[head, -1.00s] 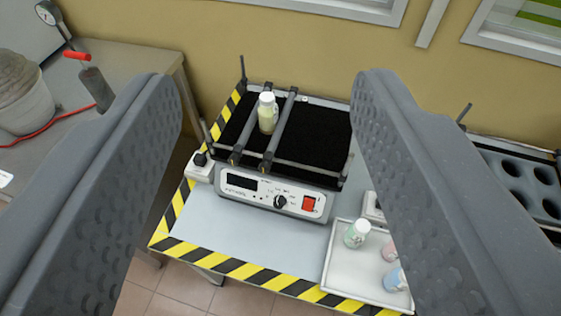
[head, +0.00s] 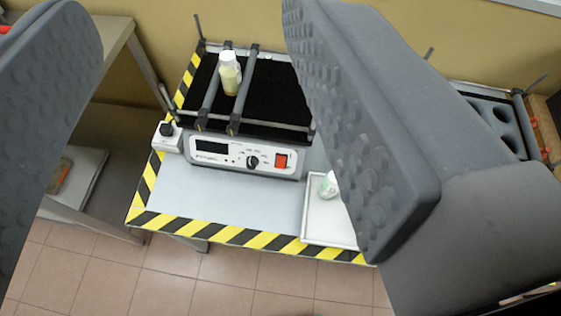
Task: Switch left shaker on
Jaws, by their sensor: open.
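The left shaker (head: 222,157) stands on the table with yellow-black edging. Its front panel has a dark display (head: 211,147), a black knob (head: 253,162) and a red switch (head: 281,161) at the right. One bottle with yellowish contents (head: 229,73) stands between the two bars on its black platform (head: 268,98). My gripper (head: 200,130) is open and empty. Its two grey fingers frame the shaker at left and right, nearer to the camera. The right finger hides part of the tray and the area right of the shaker. I cannot tell whether the switch is on.
A white tray (head: 318,224) with a bottle (head: 328,185) lies right of the shaker, partly hidden. A white power socket with a black plug (head: 167,137) is at the shaker's left. A second device with round holes (head: 497,118) is at the right. The table front (head: 215,205) is clear.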

